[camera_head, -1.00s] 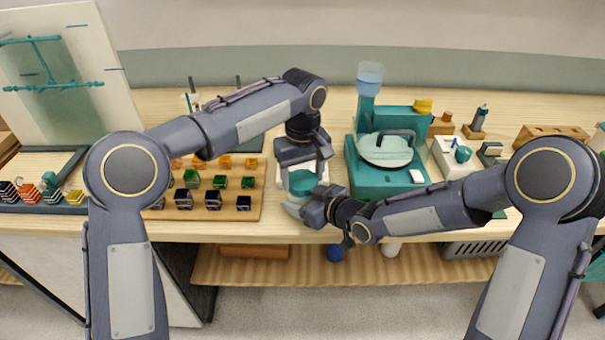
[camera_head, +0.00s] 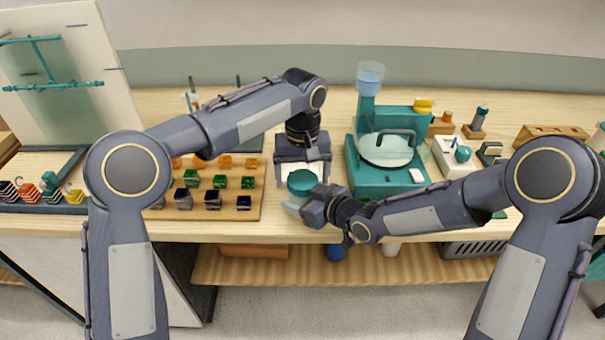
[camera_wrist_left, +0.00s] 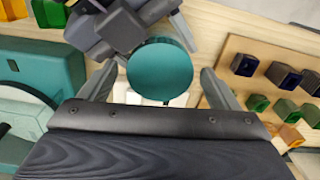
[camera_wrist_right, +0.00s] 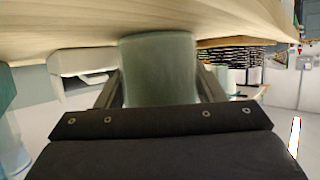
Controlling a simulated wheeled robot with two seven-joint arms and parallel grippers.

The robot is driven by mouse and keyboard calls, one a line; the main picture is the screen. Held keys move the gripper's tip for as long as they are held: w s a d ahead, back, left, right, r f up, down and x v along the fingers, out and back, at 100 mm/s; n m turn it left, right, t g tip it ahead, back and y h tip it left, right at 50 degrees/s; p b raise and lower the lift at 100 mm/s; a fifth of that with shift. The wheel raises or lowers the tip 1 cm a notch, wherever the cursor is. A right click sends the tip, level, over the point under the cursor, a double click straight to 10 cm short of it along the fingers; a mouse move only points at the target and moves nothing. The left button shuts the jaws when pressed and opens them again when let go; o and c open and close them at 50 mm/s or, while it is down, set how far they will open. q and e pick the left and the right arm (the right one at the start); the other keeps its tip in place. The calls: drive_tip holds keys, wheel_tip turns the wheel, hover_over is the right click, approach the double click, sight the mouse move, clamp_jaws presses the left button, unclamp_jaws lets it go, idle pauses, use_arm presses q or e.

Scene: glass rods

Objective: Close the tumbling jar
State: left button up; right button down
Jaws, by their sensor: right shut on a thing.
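The tumbling jar has a round teal lid (camera_head: 302,183) on top and stands at the front of the bench. In the right wrist view its pale grey-green body (camera_wrist_right: 158,70) sits between the fingers of my right gripper (camera_wrist_right: 160,92), which is shut on it from the side. My left gripper (camera_head: 302,160) is above the jar, pointing down. In the left wrist view its fingers (camera_wrist_left: 158,88) are spread, with the teal lid (camera_wrist_left: 160,70) between them and a gap on each side. How firmly the lid sits on the jar cannot be told.
A wooden board (camera_head: 250,207) with several coloured cubes lies left of the jar. A teal machine (camera_head: 373,183) with a round lidded pan stands to the right. A white pad or base shows under my left gripper. The bench front edge is close.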

use_arm(q)
drive_tip(key=shift+r, duration=2.25)
drive_tip(key=shift+c, duration=0.3)
drive_tip(key=shift+r+n, duration=1.7)
drive_tip(key=shift+r, duration=0.05)
drive_tip(key=shift+f, duration=4.05)
